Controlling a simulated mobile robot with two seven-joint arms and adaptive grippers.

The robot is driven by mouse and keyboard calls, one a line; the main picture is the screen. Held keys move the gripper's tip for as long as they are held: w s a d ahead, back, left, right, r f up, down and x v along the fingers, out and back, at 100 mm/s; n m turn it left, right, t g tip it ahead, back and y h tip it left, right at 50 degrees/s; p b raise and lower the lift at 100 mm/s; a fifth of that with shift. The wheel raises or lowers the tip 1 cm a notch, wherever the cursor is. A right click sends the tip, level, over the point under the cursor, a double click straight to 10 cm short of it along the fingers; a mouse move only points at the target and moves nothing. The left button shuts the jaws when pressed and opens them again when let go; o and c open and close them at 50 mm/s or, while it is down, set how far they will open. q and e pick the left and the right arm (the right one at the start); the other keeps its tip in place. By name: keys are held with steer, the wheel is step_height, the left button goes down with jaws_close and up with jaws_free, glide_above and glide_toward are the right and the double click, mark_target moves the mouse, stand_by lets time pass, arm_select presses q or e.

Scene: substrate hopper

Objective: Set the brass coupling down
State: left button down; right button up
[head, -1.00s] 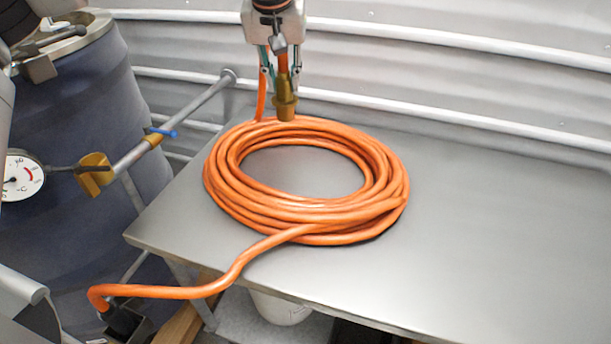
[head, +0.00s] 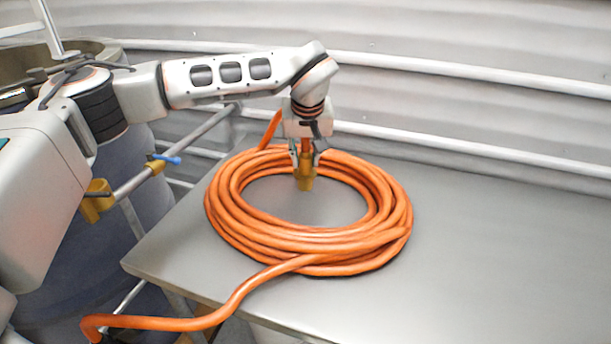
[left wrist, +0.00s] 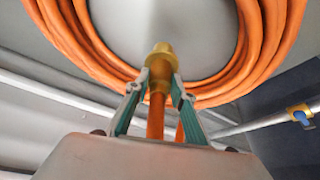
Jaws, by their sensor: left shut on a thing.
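The brass coupling (head: 305,178) hangs on the end of the orange hose, over the far inside part of the hose coil (head: 230,213). My left gripper (head: 304,160) is shut on it from above, and the coupling points down. In the left wrist view the coupling (left wrist: 161,62) sticks out past the two fingertips (left wrist: 160,85), with the hose running back between the fingers. I cannot tell whether its lower end touches the table. My right gripper is not in view.
The coil lies on a grey metal table (head: 490,250) with a wide clear area at the right. A pipe with a blue-handled valve (head: 165,159) and a dark blue barrel (head: 150,225) stand at the left. A corrugated wall (head: 480,70) closes the back.

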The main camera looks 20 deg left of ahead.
mark_target(306, 170)
arm_select(q)
steer(key=shift+f, duration=2.65)
steer(key=shift+f, duration=0.2)
steer(key=c, duration=1.7)
jaws_free()
steer(key=v, duration=1.2)
steer(key=shift+r, duration=0.15)
